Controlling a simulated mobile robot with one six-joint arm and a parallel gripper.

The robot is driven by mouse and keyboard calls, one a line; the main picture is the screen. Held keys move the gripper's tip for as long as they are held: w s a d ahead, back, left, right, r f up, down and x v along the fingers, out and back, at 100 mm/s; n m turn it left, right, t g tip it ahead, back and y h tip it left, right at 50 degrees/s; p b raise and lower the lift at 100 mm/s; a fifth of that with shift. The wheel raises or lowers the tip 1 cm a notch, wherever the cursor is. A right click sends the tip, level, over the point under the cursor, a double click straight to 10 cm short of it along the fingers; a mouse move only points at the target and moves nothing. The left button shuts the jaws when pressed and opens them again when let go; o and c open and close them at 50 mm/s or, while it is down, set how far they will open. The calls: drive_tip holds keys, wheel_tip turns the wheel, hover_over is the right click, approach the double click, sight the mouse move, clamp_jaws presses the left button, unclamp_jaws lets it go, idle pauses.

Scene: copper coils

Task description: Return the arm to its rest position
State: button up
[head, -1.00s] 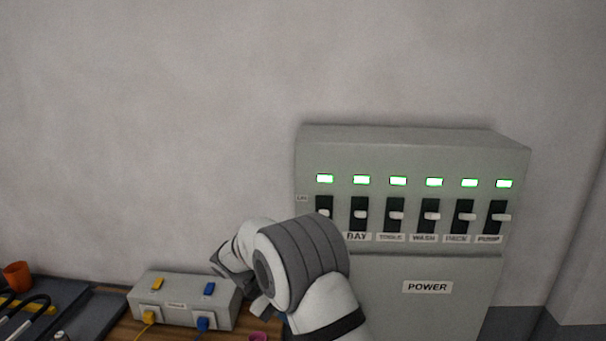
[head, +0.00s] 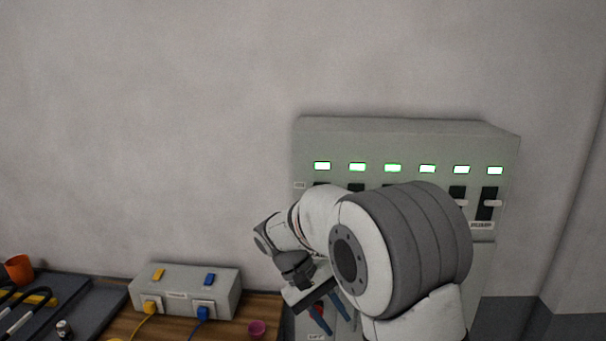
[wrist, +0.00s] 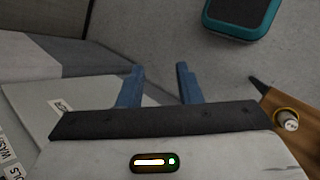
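My arm (head: 400,245) rises in front of the power cabinet (head: 410,135) in the head view and hides most of its switches. My gripper (head: 335,325) hangs below the wrist, pointing down, in front of the cabinet's lower left part. In the wrist view my gripper (wrist: 159,72) shows two blue fingers with a clear gap between them. Nothing is between them, so it is open and empty.
Several indicator lights on the cabinet glow green. An orange cup (head: 19,268) is at far left. A teal-edged object (wrist: 240,15) shows in the wrist view.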

drive_tip(key=s+d+f+m+t+y+b, duration=0.1)
drive_tip(key=s+d+t+y+b, duration=0.2)
drive_tip(key=s, duration=0.5)
drive_tip(key=s+d+f+m+t+y+b, duration=0.2)
drive_tip(key=s+d, duration=0.4)
drive_tip(key=s, duration=0.3)
drive_tip(key=shift+s+m+t+y+b, duration=0.15)
drive_tip(key=shift+m+t+y+b, duration=0.15)
drive_tip(key=shift+t+y+b, duration=0.6)
drive_tip(key=shift+d, duration=0.1)
idle(0.3)
